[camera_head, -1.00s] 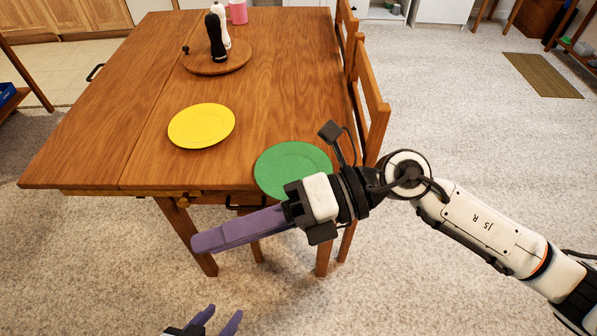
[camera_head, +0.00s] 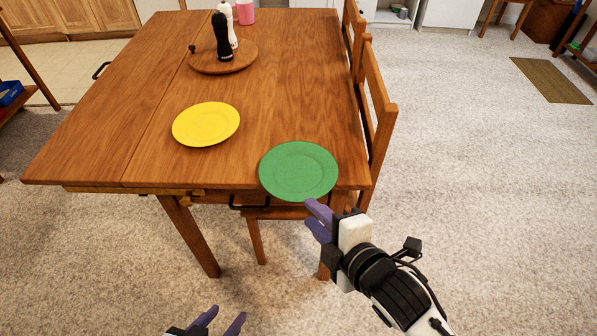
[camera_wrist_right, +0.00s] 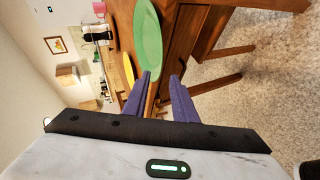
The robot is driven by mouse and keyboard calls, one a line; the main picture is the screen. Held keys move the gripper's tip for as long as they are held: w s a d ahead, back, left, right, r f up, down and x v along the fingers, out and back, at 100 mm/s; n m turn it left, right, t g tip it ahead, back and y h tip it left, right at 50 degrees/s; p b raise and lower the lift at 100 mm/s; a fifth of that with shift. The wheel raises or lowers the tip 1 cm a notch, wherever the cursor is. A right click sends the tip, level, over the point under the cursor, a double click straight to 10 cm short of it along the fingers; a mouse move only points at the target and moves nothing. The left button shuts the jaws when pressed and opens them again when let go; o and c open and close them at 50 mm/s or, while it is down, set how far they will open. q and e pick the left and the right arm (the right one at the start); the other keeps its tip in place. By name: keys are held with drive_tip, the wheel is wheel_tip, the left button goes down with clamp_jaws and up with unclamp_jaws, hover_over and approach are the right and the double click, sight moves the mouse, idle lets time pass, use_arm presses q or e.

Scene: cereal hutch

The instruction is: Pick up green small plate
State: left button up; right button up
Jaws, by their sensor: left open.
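The green small plate (camera_head: 298,171) lies flat at the near right corner of the wooden table, its near rim reaching the table edge. My right gripper (camera_head: 314,217) is just in front of that rim, with its purple fingers pointing at it. In the right wrist view the plate (camera_wrist_right: 148,42) is seen nearly edge-on beyond the fingertips, and the right gripper (camera_wrist_right: 160,80) is open with a gap between its fingers. Nothing is held in it. My left gripper (camera_head: 224,318) is open and empty at the bottom edge, well below and in front of the table.
A yellow plate (camera_head: 206,124) lies left of the green one on the wooden table (camera_head: 110,130). A round board (camera_head: 223,62) with a black mill (camera_head: 222,38) and a white mill stands farther back. Wooden chairs (camera_head: 380,110) line the right side. The floor in front is clear.

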sight(293, 191)
drive_tip(key=x, duration=0.7)
drive_tip(key=shift+d, duration=0.25)
drive_tip(key=shift+w, duration=0.15)
clamp_jaws()
drive_tip(key=shift+r, duration=0.15)
